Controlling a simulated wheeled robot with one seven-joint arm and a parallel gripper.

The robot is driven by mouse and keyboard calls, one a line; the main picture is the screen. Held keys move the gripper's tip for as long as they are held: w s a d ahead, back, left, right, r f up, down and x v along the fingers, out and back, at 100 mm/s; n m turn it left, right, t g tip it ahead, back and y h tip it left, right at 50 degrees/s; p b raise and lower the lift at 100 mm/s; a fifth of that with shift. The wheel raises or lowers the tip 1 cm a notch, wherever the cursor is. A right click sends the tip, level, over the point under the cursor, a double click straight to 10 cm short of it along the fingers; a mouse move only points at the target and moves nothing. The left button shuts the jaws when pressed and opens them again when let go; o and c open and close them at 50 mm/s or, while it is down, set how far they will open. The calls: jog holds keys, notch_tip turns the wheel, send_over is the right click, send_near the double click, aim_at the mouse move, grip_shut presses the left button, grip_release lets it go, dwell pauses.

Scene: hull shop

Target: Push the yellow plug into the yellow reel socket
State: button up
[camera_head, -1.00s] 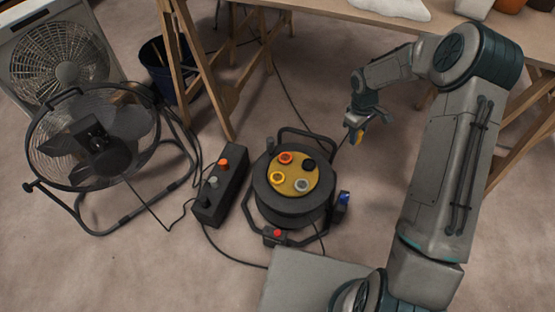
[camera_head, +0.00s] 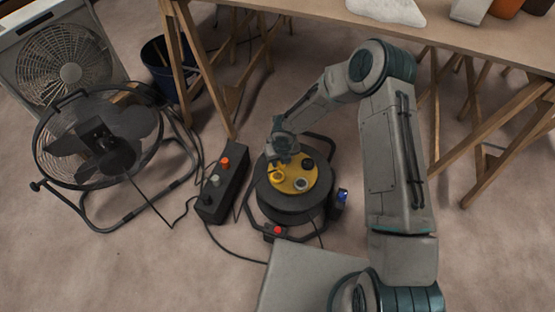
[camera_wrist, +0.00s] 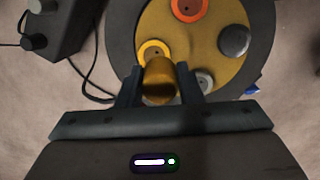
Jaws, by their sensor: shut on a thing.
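The cable reel (camera_head: 285,212) stands on the floor, with a round yellow top face holding several coloured sockets. The yellow reel socket (camera_wrist: 152,43) shows as a yellow ring in the wrist view, and in the head view it lies near the left edge of the face (camera_head: 277,178). My gripper (camera_head: 282,162) is over the left part of the reel. In the wrist view it is shut on the yellow plug (camera_wrist: 160,80), which sits between the two fingers. The plug overlaps the lower edge of the yellow ring in the picture; the gap between them cannot be judged.
Orange (camera_wrist: 188,8), black (camera_wrist: 234,40) and grey (camera_wrist: 204,80) sockets share the reel face. A dark power strip (camera_head: 222,190) lies left of the reel. Floor fans (camera_head: 100,140) stand further left; a wooden table (camera_head: 450,35) is behind. Cables cross the floor.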

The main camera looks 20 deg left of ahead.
aim_at(277, 175)
jog(key=shift+s+a+f+n, duration=0.15)
jog(key=shift+s+a+n, duration=0.3)
jog(key=shift+n, duration=0.25)
jog(key=shift+w+f, duration=0.1)
notch_tip(277, 175, down, 6)
jog(key=b, duration=0.5)
jog(key=shift+r, duration=0.2)
jog(key=shift+p, duration=0.4)
dwell(1.6)
jog(key=shift+f+b, duration=0.4)
jog(key=shift+f, duration=0.15)
dwell(0.4)
jog(key=o, duration=1)
